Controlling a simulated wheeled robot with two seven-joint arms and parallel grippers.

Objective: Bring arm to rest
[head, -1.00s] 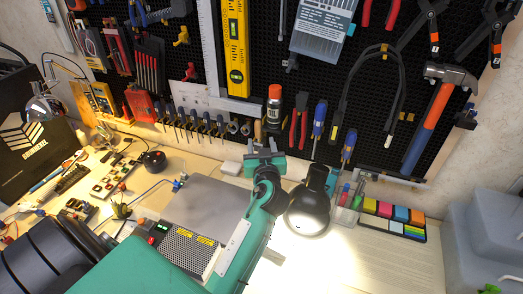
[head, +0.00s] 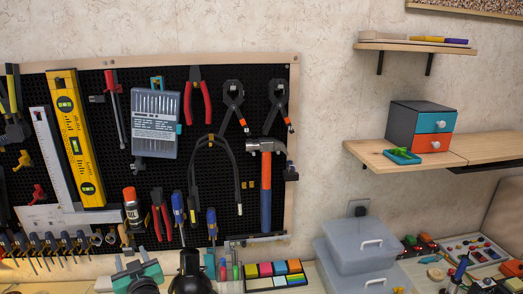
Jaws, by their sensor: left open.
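The rest of the left arm is out of view. My right gripper is not in view.
The pegboard (head: 225,105) holds a yellow level (head: 77,140) and a hammer (head: 266,185). Sticky notes (head: 274,283) and stacked clear boxes (head: 358,250) lie further right. A wall shelf (head: 380,158) holds a small drawer box (head: 421,129).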

